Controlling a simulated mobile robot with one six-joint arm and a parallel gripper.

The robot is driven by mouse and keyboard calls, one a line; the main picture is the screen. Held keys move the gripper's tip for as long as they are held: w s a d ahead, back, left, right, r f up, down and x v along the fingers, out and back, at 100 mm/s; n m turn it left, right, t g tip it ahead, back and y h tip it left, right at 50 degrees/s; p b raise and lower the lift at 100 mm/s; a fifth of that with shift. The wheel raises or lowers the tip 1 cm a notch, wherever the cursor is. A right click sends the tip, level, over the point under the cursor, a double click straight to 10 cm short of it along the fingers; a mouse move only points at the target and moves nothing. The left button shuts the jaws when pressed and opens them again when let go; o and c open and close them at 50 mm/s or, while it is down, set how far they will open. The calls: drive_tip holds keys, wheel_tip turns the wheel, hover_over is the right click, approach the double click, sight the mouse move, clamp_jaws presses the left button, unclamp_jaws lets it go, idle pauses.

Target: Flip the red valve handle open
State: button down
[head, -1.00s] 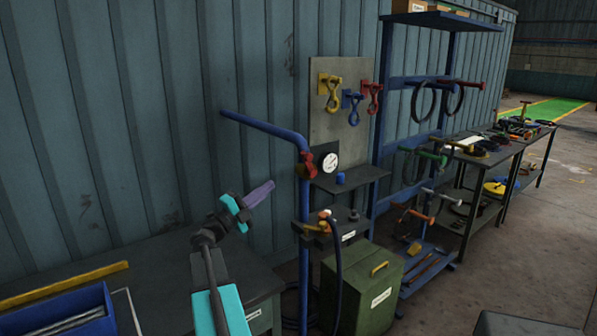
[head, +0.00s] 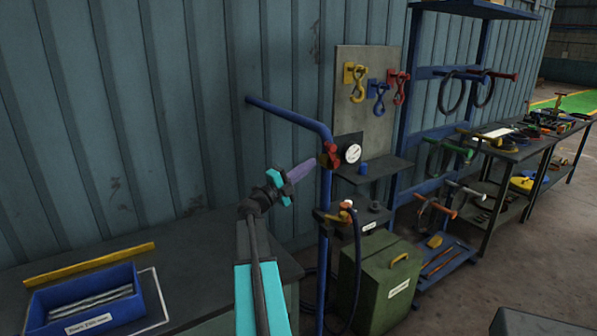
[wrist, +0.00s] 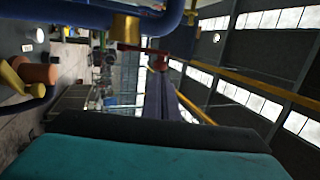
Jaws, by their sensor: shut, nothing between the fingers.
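The red valve handle (head: 330,157) sits on the blue pipe (head: 325,195), just below its bend and beside a round gauge (head: 352,153). My gripper (head: 312,163) is shut and empty. Its purple fingers point right and slightly up, with their tips close to the left of the valve in the head view. I cannot tell whether they touch it. In the wrist view the closed fingers (wrist: 168,105) point up, with a dark red bar (wrist: 143,49) beyond their tips. The blue pipe and a brass fitting (wrist: 125,30) cross the top of that view.
A hose fitting with an orange knob (head: 347,204) is lower on the pipe. A green box (head: 375,285) stands below. A grey shelf (head: 375,170) juts out right of the valve. A blue bin (head: 85,300) sits on the bench at left. Hooks hang on the panel behind.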

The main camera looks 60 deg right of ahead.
sight(329, 150)
drive_tip(key=shift+p+x, duration=1.1)
drive_tip(key=shift+x, duration=2.2)
